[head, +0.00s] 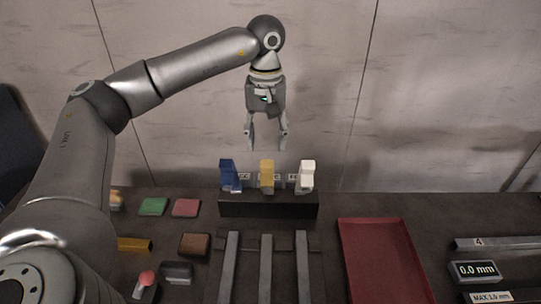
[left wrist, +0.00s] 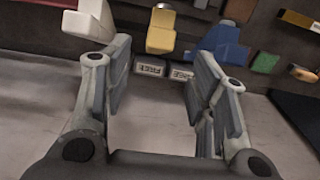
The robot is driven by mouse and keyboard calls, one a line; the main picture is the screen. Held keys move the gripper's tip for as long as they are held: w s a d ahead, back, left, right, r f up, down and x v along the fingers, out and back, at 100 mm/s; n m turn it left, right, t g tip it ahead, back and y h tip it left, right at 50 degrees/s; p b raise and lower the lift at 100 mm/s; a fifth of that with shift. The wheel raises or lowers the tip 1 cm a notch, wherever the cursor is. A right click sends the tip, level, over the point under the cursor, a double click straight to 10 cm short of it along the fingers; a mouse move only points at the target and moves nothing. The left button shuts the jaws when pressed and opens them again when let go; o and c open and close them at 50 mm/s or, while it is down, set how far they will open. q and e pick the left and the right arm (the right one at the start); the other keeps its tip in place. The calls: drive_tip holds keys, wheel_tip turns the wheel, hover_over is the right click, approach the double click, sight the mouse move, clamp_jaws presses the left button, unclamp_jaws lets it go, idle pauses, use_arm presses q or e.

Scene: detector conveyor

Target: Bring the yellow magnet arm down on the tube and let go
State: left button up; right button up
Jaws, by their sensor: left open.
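The yellow magnet arm (head: 267,174) stands upright in the middle of a black block (head: 268,206), between a blue arm (head: 229,175) and a white arm (head: 307,175). My left gripper (head: 266,146) is open and empty, above and apart from the yellow arm. In the left wrist view the yellow arm (left wrist: 161,32) shows beyond the gap between my open fingers (left wrist: 155,75), with the blue arm (left wrist: 222,42) on its right and the white arm (left wrist: 92,20) on its left. I cannot make out which thing is the tube. My right gripper is not in view.
Parallel grey rails (head: 267,266) run forward from the block. A red tray (head: 383,262) lies to the right, beside a 0.0 mm display (head: 474,271). Green (head: 153,206), pink (head: 186,207) and brown (head: 194,245) blocks lie to the left. A wall stands behind.

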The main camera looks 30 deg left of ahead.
sight(267, 161)
use_arm(q)
wheel_tip(267, 161, down, 3)
drive_tip(key=shift+s+f+p, duration=0.1)
drive_tip(key=shift+f+p, duration=0.05)
drive_tip(key=shift+p, duration=0.3)
drive_tip(key=f, duration=0.2)
drive_tip(key=f+p, duration=0.1)
drive_tip(key=shift+w+f, duration=0.3)
drive_tip(key=shift+f, duration=0.1)
drive_tip(key=shift+s+f, duration=0.1)
drive_tip(key=shift+f, duration=0.25)
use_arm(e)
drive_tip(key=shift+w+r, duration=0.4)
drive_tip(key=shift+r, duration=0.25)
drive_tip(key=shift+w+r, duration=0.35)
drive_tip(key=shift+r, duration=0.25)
use_arm(q)
drive_tip(key=shift+c, duration=0.3)
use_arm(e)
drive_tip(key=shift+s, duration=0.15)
